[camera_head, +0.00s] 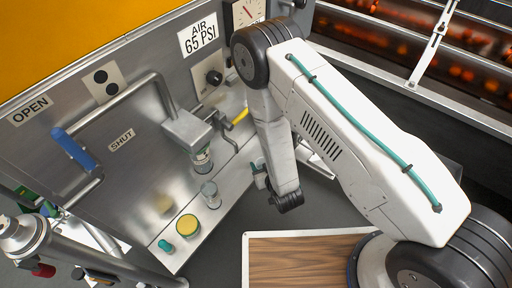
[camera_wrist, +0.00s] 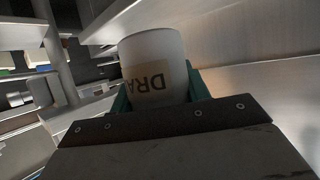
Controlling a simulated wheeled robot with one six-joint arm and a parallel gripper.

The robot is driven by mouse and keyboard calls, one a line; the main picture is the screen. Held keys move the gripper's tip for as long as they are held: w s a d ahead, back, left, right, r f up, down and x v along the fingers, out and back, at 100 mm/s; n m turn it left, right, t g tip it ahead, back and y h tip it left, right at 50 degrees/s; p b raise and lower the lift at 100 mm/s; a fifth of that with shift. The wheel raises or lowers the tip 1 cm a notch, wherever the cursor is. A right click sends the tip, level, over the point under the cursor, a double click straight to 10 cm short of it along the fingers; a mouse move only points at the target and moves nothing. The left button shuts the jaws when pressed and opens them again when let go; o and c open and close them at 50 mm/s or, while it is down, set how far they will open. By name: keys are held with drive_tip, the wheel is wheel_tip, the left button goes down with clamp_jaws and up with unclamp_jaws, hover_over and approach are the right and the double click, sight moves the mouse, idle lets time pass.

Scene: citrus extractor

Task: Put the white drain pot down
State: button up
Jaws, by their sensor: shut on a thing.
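The white drain pot (camera_wrist: 155,65) fills the middle of the wrist view. Its tan label shows the letters "DRA" upside down. My gripper (camera_wrist: 158,92) is shut on it, with a teal finger on each side. In the head view my gripper (camera_head: 261,177) hangs beside the steel ledge, with a bit of teal finger showing. The pot cannot be made out there; my arm blocks much of that spot. Whether the pot touches any surface cannot be told.
On the steel ledge (camera_head: 222,212) stand a clear jar (camera_head: 210,194), a yellow-topped jar (camera_head: 187,227) and a small teal item (camera_head: 165,245). A spout (camera_head: 187,130) and a yellow handle (camera_head: 240,117) stick out above. A wood-topped surface (camera_head: 300,264) lies at the bottom.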

drive_tip(key=w, duration=0.4)
drive_tip(key=w+a, duration=0.1)
drive_tip(key=w, duration=0.3)
drive_tip(key=w+a+f, duration=0.1)
drive_tip(key=w, duration=0.2)
drive_tip(key=shift+w, duration=0.4)
drive_tip(key=shift+f, duration=1.75)
drive_tip(key=shift+f, duration=0.2)
drive_tip(key=o, duration=1.1)
drive_tip(key=shift+r, duration=0.15)
